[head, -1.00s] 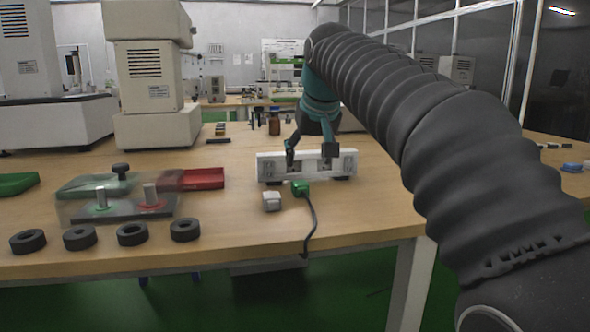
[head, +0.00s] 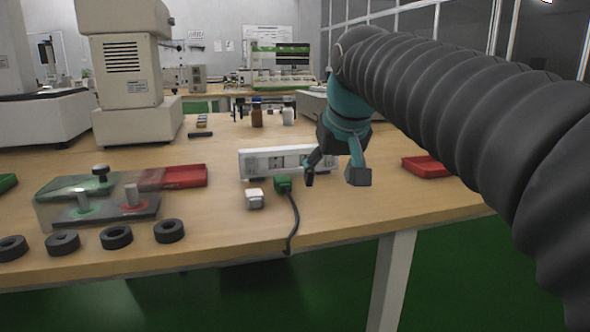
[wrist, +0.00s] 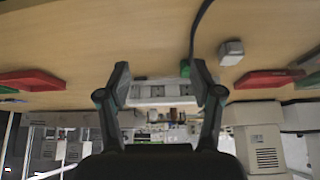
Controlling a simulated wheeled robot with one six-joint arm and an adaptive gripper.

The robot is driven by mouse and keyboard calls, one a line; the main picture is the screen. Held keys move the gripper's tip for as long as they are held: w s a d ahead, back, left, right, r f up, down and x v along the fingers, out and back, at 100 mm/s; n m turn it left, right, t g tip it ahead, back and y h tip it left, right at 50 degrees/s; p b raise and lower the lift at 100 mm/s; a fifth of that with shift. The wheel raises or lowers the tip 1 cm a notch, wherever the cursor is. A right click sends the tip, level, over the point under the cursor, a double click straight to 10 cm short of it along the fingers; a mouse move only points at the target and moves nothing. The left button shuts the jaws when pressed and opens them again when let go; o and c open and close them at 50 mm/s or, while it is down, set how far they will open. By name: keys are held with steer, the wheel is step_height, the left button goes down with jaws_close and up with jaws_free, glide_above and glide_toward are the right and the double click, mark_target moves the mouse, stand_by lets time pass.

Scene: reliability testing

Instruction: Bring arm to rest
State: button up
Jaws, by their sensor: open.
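My gripper (head: 337,176) is open and empty. In the head view it hangs at the end of my arm, in front of the right end of a white power strip (head: 262,160) on the wooden table. The wrist view shows its two fingers (wrist: 160,88) apart, with the power strip (wrist: 150,97) seen between them and nothing held. A green plug (head: 283,184) with a black cable lies in front of the strip, beside a white plug (head: 255,199).
A clear-covered box (head: 75,203) and several black rings (head: 116,237) are at the left. Red trays stand behind the box (head: 186,176) and right of my gripper (head: 425,167). Bottles (head: 257,112) are at the back. The front right of the table (head: 400,205) is clear.

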steer(key=s+d+f+m+p, duration=0.1)
steer(key=s+d+f+p, duration=0.1)
steer(key=s+d+f, duration=0.3)
steer(key=s+d+f+m+h+p, duration=0.1)
steer(key=s+d+f+p, duration=0.2)
steer(key=s+f, duration=0.9)
steer(key=s+d, duration=0.2)
steer(key=s, duration=0.2)
steer(key=shift+s+f, duration=0.25)
steer(key=shift+s, duration=0.1)
